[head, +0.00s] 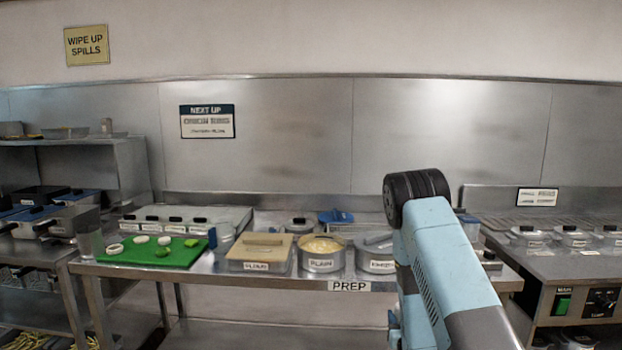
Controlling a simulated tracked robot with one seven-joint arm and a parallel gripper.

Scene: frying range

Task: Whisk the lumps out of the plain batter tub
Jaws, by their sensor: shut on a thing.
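The plain batter tub (322,264) is a round metal tub labelled PLAIN, standing near the front edge of the prep table (215,275). It is open, and pale yellow batter (321,245) shows in it. The batter is too small in the picture to tell how lumpy it is. I see no whisk. My arm rises at the right of the head view and covers part of the table's right end. My gripper is not visible; the picture does not show where it is relative to the tub.
A box with a tan lid (260,246) stands left of the tub, a lidded metal tub (376,254) right of it. A green board (155,252) with rings and green pieces lies further left. Lidded pans (572,236) stand on the right counter.

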